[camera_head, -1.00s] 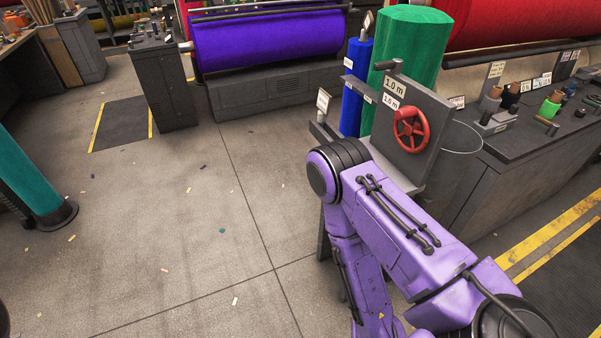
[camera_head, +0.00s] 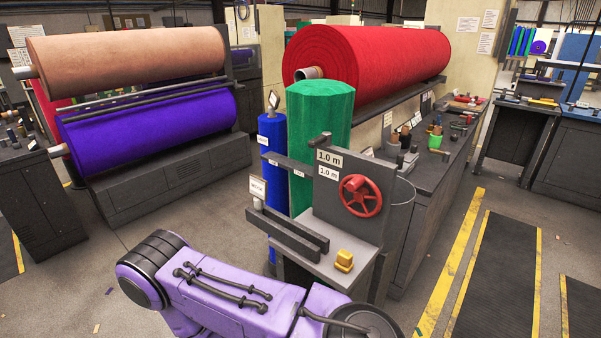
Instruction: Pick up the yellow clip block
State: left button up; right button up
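The yellow clip block (camera_head: 344,261) sits on the light top of a small grey stand (camera_head: 330,237), below the panel with the red handwheel (camera_head: 361,195). It is small and has a raised middle. Nothing of mine touches it. One purple arm of mine crosses the bottom of the view, its dark elbow joint left of the stand. Neither gripper is in the picture.
Blue (camera_head: 272,150) and green (camera_head: 318,135) upright rolls stand behind the stand's panel. A dark bar (camera_head: 288,229) runs along its left side. A long grey workbench (camera_head: 432,170) extends behind it. Open floor lies left, and a yellow-edged dark mat (camera_head: 495,280) lies right.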

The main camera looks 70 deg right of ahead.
aim_at(344, 262)
jog(key=z, duration=0.05)
jog(key=i, duration=1.15)
jog(key=z, duration=2.5)
